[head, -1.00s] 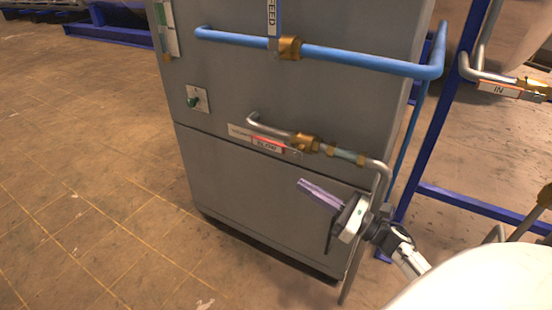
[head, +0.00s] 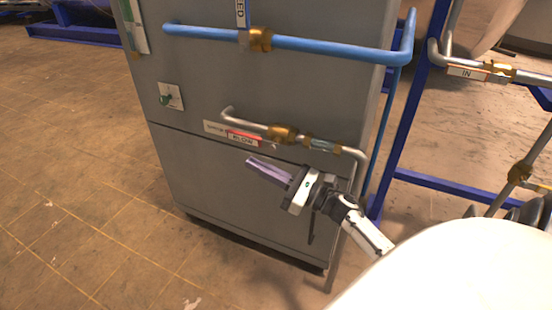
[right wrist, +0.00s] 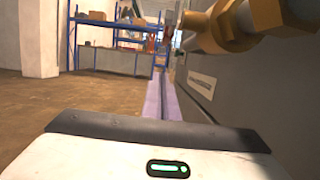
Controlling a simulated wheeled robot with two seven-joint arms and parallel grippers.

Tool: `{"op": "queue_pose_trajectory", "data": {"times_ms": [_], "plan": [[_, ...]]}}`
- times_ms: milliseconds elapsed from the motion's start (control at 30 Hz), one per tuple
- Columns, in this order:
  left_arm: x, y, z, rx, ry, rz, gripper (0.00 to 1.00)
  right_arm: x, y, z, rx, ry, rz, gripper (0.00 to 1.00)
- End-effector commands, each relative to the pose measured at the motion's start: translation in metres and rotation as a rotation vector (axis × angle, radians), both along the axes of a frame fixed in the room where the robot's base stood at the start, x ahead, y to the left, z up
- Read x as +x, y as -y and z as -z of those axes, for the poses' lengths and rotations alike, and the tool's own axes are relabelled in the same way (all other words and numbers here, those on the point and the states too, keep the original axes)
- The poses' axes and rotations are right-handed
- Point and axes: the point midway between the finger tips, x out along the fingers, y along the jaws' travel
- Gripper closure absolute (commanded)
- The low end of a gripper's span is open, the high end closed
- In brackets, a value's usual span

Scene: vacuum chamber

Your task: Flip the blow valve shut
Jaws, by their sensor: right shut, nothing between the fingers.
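The blow valve (head: 283,133) is a brass body on a thin grey pipe across the front of the grey cabinet. Its handle with the red and white BLOW label (head: 245,138) points left from the body, roughly along the pipe. My right gripper (head: 249,161) is shut and empty, its purple fingers just below the BLOW label and apart from it in the picture. In the right wrist view the shut fingers (right wrist: 163,97) point ahead along the cabinet face, and a large brass fitting (right wrist: 252,20) is close at the upper right. My left gripper is out of view.
The grey cabinet (head: 225,190) carries a blue pipe (head: 340,47) with a FEED valve (head: 256,40) above and a green knob (head: 166,99) at left. A blue frame (head: 440,180) and an IN valve (head: 500,72) stand at right. The floor (head: 80,180) at left is clear.

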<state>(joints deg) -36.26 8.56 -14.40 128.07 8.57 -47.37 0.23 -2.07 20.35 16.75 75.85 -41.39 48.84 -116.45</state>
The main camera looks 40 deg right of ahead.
Motion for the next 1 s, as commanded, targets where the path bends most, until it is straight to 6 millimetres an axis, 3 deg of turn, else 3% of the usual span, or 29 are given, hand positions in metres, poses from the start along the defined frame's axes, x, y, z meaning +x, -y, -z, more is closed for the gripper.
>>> {"op": "queue_pose_trajectory", "data": {"times_ms": [67,133,333,800,1000], "plan": [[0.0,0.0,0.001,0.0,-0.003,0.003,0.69,0.015,-0.006,-0.005,0.0,0.003,-0.001,1.0],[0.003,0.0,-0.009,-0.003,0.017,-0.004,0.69,0.011,-0.005,-0.02,-0.003,0.0,0.0,1.0],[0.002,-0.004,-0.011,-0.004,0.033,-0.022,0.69,0.011,-0.005,-0.039,-0.001,-0.001,-0.001,1.0],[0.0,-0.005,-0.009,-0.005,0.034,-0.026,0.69,0.01,-0.005,-0.042,0.002,0.001,0.001,1.0],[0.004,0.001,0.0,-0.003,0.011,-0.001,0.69,-0.004,-0.004,-0.041,0.019,0.04,0.004,1.0]]}}
